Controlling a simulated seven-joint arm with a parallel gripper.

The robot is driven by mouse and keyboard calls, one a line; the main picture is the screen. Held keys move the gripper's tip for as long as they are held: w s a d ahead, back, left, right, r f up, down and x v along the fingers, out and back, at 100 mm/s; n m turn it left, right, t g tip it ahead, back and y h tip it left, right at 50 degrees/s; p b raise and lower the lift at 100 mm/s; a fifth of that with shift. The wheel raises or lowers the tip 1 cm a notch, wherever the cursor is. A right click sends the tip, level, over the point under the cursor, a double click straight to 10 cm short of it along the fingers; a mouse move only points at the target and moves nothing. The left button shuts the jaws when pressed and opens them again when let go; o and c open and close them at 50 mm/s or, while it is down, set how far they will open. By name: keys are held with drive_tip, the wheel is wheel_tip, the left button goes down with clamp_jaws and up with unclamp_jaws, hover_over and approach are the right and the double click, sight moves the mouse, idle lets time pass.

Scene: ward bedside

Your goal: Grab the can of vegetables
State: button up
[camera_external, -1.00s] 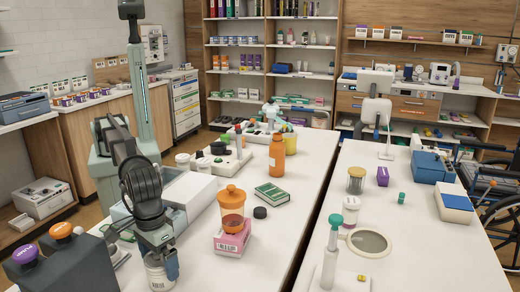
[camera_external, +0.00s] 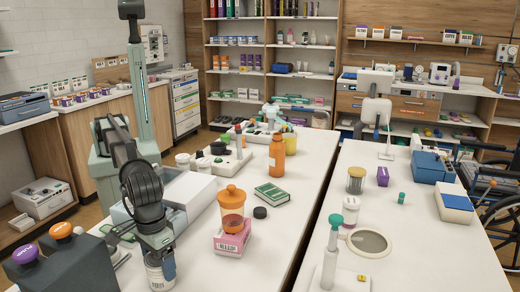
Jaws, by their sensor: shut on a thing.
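A white can with a printed label (camera_external: 159,277) stands at the near left part of the white table, close to the bottom edge of the picture. I take it for the can of vegetables, but its label is too small to read. My gripper (camera_external: 160,260) comes down on it from above and is shut on its upper part. The fingers hide the top of the can. The can looks upright, and I cannot tell whether its base touches the table.
A pink box (camera_external: 232,240) with an orange-lidded jar (camera_external: 231,208) on it stands to the right. A green book (camera_external: 272,194) and a black lid (camera_external: 260,212) lie beyond. A dark box with knobs (camera_external: 68,262) is at left.

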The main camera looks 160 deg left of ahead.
drive_tip(key=shift+c, duration=0.6)
drive_tip(key=shift+r, duration=0.1)
